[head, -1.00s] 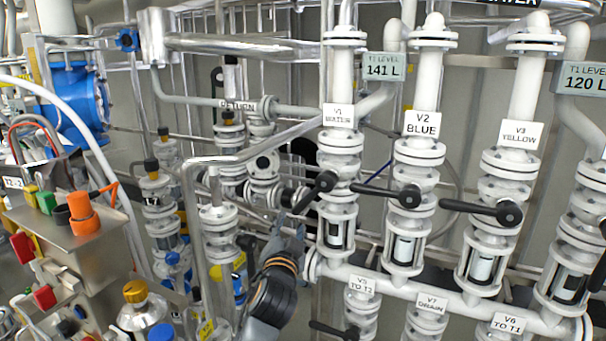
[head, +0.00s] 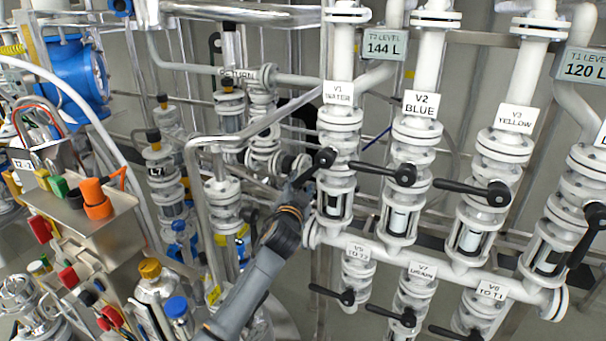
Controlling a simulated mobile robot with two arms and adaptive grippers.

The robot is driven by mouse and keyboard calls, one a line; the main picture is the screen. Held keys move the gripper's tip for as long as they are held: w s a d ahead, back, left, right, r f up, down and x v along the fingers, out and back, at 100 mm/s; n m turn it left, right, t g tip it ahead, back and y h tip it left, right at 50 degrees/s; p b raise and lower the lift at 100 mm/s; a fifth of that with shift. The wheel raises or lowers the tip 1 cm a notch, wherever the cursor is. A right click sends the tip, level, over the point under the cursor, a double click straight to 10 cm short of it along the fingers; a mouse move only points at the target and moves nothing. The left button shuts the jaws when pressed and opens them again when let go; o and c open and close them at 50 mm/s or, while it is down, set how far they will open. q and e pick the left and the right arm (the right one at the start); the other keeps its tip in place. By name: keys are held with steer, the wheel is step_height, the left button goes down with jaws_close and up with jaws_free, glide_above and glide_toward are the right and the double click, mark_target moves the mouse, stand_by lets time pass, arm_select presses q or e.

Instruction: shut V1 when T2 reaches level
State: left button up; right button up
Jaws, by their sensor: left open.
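Valve V1 (head: 338,92), labelled WATER, stands on a white flanged pipe in the head view. Its black lever (head: 317,168) slants down and to the left. The T2 level display (head: 384,44) above reads 144 L. My left gripper (head: 298,192) is open, at the lower end of the V1 lever. The fingers are small and overlap the lever in view, so I cannot tell whether they touch it. My right gripper is out of view.
V2 BLUE (head: 420,104) and V3 YELLOW (head: 515,118) stand to the right, their levers pointing left. The T1 display (head: 585,65) reads 120 L. Lower valves (head: 357,252) hang below the manifold. A steel control box (head: 95,225) is at left.

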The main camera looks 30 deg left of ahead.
mark_target(302, 181)
arm_select(q)
steer(key=shift+x, duration=1.5)
steer(key=shift+c, duration=0.2)
jaws_close()
